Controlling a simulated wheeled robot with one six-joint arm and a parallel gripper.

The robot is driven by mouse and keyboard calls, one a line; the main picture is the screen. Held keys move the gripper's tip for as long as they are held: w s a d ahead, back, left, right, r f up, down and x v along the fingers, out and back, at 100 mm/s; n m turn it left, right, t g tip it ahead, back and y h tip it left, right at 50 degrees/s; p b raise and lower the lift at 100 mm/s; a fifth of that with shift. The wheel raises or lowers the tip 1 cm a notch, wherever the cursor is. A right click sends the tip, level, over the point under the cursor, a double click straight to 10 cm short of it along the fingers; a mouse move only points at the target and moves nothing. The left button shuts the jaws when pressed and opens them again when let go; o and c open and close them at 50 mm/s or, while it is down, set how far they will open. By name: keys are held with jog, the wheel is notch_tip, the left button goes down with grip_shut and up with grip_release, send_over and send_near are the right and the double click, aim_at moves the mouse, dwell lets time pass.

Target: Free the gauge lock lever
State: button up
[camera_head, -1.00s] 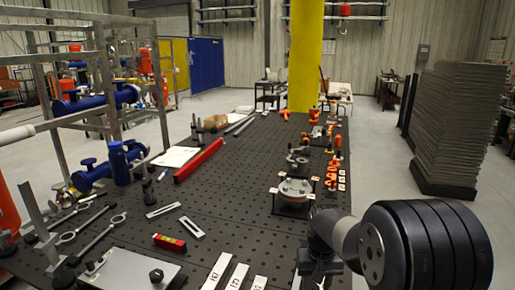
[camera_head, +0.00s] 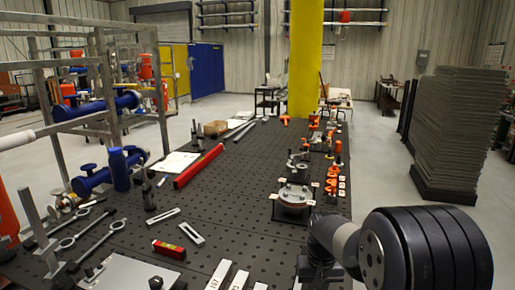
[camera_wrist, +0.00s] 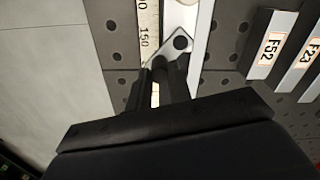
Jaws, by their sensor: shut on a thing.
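The gauge shows in the wrist view as a pale graduated scale (camera_wrist: 147,25) marked 150, running up the picture beside a light metal plate (camera_wrist: 178,18). A round black spot, perhaps a screw or pivot, sits on the plate just beyond the fingertips. My gripper (camera_wrist: 169,64) is at the plate's near end, its dark fingers close together and shut on a small part that they mostly hide. I cannot make out the lock lever's shape or angle. In the head view my arm covers the gauge and the fingertips.
Pale labelled blocks (camera_wrist: 270,45) stand right of the gauge on the perforated table (camera_wrist: 225,50). In the head view a red bar (camera_head: 198,167), a round flanged part (camera_head: 294,198) and orange clamps (camera_head: 332,180) lie on the table. Bare floor (camera_wrist: 50,60) shows left of the table edge.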

jog(key=shift+w+a, duration=0.2)
jog(key=shift+w, duration=0.1)
jog(key=shift+w+a+p, duration=0.1)
jog(key=shift+a+p, duration=0.05)
jog(key=shift+p, duration=0.15)
jog(key=shift+w+a, duration=0.15)
jog(key=shift+a, duration=0.1)
dwell(0.3)
jog(key=shift+w+a, duration=0.15)
jog(key=o, duration=1)
